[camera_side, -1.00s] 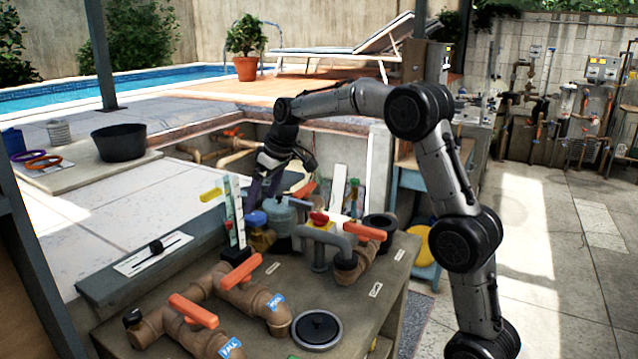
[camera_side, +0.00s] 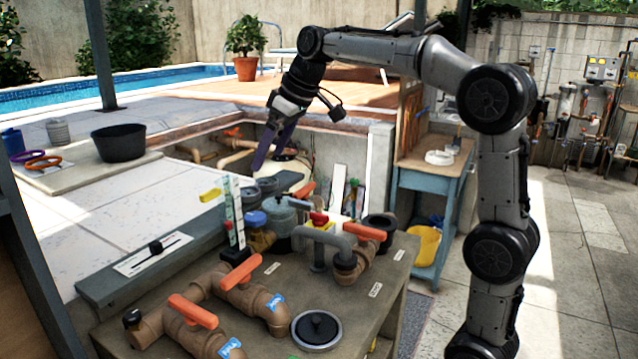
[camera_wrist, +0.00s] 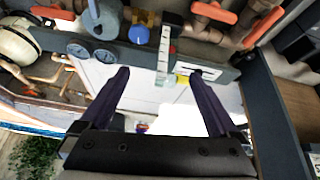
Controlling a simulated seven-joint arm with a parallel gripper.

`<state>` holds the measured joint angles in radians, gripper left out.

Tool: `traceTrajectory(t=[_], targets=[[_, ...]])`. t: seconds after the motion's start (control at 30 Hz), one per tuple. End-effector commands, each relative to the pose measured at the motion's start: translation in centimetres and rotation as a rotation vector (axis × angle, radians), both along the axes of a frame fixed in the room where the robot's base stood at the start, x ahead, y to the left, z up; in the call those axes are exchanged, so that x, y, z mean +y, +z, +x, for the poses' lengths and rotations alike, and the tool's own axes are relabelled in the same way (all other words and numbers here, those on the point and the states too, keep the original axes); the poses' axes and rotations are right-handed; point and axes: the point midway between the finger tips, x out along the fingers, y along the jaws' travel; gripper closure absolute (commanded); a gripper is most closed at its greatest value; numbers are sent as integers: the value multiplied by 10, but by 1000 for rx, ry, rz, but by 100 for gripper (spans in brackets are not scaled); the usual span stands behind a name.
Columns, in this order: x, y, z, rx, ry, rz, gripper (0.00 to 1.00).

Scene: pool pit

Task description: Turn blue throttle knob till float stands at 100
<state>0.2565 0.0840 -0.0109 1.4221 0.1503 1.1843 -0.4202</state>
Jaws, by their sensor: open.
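The blue throttle knob (camera_side: 256,218) sits on a brass-coloured valve body on the bench. It also shows at the top of the wrist view (camera_wrist: 138,34). Beside it stands the clear upright float tube (camera_side: 234,212), with a pale scale strip; it shows in the wrist view too (camera_wrist: 164,58). A small red spot shows by the tube, but the float's reading is too small to make out. My gripper (camera_side: 270,153) is raised above and behind the knob, apart from it. Its two purple fingers (camera_wrist: 160,72) are spread and empty.
Orange-handled valves (camera_side: 195,311) and brown pipes crowd the front of the bench. A grey pipe bend with a red cap (camera_side: 319,219) stands right of the knob. A yellow tag (camera_side: 210,195) is left of the tube. The air around my gripper is clear.

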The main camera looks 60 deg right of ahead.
Motion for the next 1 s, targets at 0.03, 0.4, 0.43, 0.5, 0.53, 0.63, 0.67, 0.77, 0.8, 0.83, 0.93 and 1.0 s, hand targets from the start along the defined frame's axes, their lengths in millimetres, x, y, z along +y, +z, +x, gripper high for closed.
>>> traceTrajectory(t=[0.03, 0.4, 0.43, 0.5, 0.53, 0.63, 0.67, 0.77, 0.8, 0.83, 0.93, 1.0], targets=[[6, 3, -8, -6, 7, -3, 4], [40, 11, -64, -38, 39, -16, 4], [43, 10, -69, -39, 41, -16, 4], [48, 9, -81, -41, 42, -16, 4], [50, 8, -86, -44, 43, -16, 4], [57, 5, -102, -50, 46, -17, 4], [59, 4, -106, -50, 47, -16, 4], [64, -1, -121, -53, 45, -16, 4], [66, -3, -126, -54, 45, -16, 4], [67, -5, -129, -55, 45, -15, 4], [69, -9, -138, -56, 44, -15, 4], [71, -11, -142, -59, 43, -15, 4]])
